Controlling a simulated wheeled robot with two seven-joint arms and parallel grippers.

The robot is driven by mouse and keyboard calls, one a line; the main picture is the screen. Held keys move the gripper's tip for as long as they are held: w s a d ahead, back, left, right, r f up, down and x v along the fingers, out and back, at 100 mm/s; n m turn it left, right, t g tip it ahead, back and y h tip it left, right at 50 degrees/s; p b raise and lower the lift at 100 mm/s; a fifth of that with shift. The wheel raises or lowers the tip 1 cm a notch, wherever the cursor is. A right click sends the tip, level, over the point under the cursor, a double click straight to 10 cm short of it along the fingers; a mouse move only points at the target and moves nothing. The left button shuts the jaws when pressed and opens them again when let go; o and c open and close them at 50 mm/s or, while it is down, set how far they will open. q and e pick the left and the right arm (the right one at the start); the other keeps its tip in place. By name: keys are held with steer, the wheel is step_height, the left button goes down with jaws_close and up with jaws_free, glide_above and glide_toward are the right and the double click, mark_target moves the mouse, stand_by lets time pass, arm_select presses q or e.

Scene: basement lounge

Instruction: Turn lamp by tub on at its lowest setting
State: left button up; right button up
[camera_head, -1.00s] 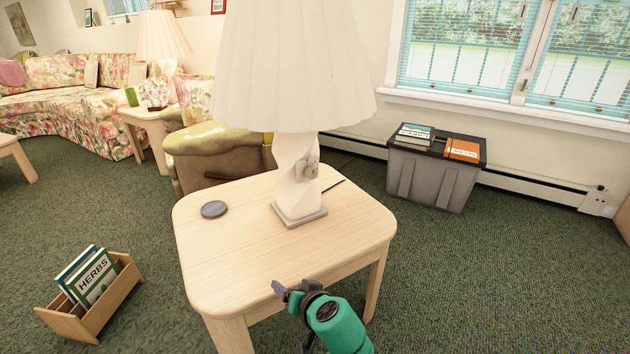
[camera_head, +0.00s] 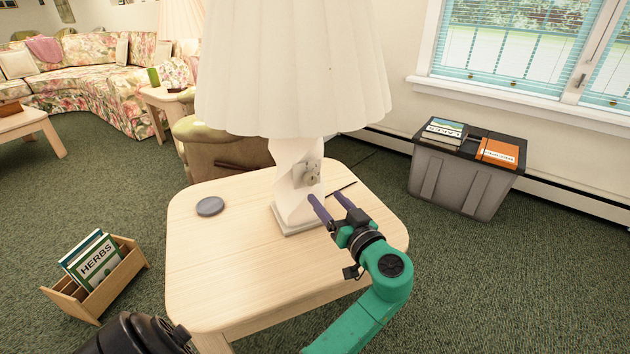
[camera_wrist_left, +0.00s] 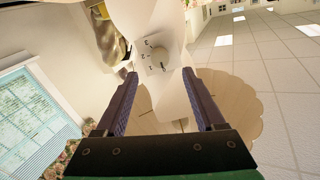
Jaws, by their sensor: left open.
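A white lamp with a pleated shade (camera_head: 293,70) and a twisted base (camera_head: 290,185) stands on a pale wooden end table (camera_head: 215,265). A round dial (camera_head: 311,172) sits on the base; in the left wrist view the dial (camera_wrist_left: 159,56) has marks 0 to 3 beside it. Its setting is too small to tell. My left gripper (camera_head: 328,198) is open and empty, just in front of and below the dial. In the left wrist view its fingers (camera_wrist_left: 159,76) point at the dial from either side, apparently short of it. The grey tub (camera_head: 462,180) stands right of the table.
A grey disc (camera_head: 210,206) lies on the table's left side. Books (camera_head: 497,151) lie on the tub. A wooden book box (camera_head: 117,280) is on the floor at left. A second lamp (camera_head: 181,20) and floral sofa (camera_head: 85,80) are behind.

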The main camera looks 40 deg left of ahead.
mark_target(312, 182)
arm_select(q)
steer(key=x, duration=0.8)
steer(key=shift+f, duration=0.1)
jaws_close()
arm_select(e)
steer(key=shift+f, duration=0.1)
arm_select(q)
steer(key=shift+m, duration=0.3)
steer(key=m, duration=0.2)
steer(key=shift+m, duration=0.7)
steer(key=m+p, duration=0.1)
steer(key=m, duration=0.2)
steer(key=shift+m, duration=0.3)
steer(key=shift+m+p, duration=0.7)
steer(key=shift+m, duration=0.6)
arm_select(e)
steer(key=shift+w+d+f, duration=0.1)
steer(key=shift+d+f, duration=0.05)
steer(key=shift+f, duration=1.35)
steer(key=shift+w+d+f, duration=0.1)
steer(key=shift+d+f, duration=0.05)
steer(key=shift+f, duration=1.3)
